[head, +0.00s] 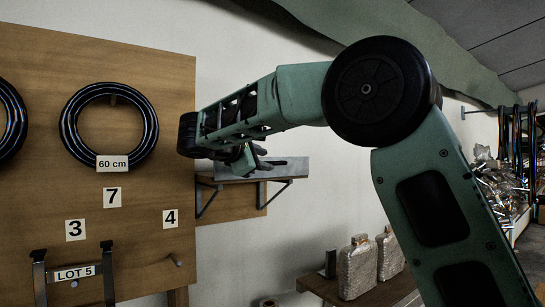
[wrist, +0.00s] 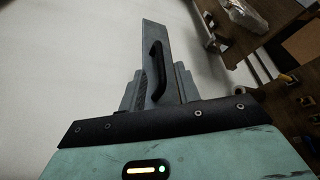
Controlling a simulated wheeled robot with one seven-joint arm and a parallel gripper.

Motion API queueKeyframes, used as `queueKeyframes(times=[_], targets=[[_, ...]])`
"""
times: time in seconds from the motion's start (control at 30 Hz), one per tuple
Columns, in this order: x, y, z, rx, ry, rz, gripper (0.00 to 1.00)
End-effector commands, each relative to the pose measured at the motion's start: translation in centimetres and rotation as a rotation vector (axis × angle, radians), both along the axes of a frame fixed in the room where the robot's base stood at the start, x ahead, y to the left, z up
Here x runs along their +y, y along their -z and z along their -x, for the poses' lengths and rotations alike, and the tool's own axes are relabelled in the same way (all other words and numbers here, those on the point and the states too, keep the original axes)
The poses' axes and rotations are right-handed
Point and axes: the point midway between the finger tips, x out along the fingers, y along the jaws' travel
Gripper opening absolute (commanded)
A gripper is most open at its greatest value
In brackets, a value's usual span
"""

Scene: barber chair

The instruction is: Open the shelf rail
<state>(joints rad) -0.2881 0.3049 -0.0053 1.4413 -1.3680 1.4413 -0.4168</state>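The shelf rail (head: 289,167) is a grey metal strip on a small bracketed wall shelf (head: 232,181), right of the wooden board. In the wrist view it is a long grey panel (wrist: 157,35) with a black curved handle (wrist: 156,72). My gripper (head: 250,158) is in front of the shelf at the rail's left part, partly hidden by my arm. In the wrist view my gripper (wrist: 160,78) has its grey fingers apart on either side of the handle. Contact with the handle cannot be made out.
A wooden board (head: 135,215) on the left carries black rings, number labels and a LOT 5 bracket (head: 76,272). Below right, a low wooden table (head: 322,286) holds filled bags (head: 357,268). Pale wall lies behind the shelf. Racks stand at the far right.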

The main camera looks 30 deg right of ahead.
Motion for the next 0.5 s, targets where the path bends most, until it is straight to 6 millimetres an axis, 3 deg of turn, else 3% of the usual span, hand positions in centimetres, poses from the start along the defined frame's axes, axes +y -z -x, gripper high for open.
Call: queueKeyframes(times=[0.2, 0.5], targets=[[-3.2, 0.5, -1.3, 0.001, 0.001, 0.001, 0.33], [-4.5, 1.1, -1.8, 0.0, 0.0, 0.0, 0.33]])
